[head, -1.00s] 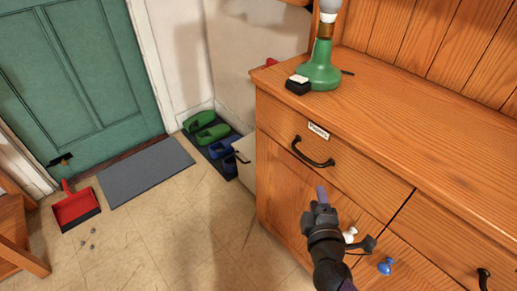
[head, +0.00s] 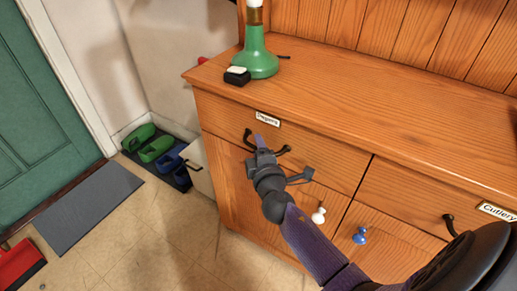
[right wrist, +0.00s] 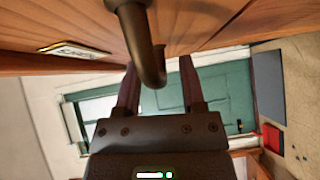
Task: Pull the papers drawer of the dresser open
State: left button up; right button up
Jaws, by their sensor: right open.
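The papers drawer (head: 225,121) is the left top drawer of the wooden dresser, with a small "Papers" label (head: 268,119). Its front looks flush, so it appears shut. Its dark curved handle (head: 248,136) is partly hidden by my right gripper (head: 259,139), which is at the handle. In the right wrist view the two fingers of the right gripper (right wrist: 158,64) are apart. The handle (right wrist: 140,30) shows between them there; I cannot tell whether a finger touches it. My left gripper is not in view.
A green lamp (head: 257,55) and a black-and-white block (head: 237,76) stand on the dresser top (head: 370,105). A cutlery drawer (head: 405,192) is to the right. White (head: 319,216) and blue (head: 360,235) knobs sit below. Shoes (head: 157,148) and a grey mat (head: 88,208) lie left.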

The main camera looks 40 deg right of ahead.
grip_shut()
dwell(0.8)
dwell(0.5)
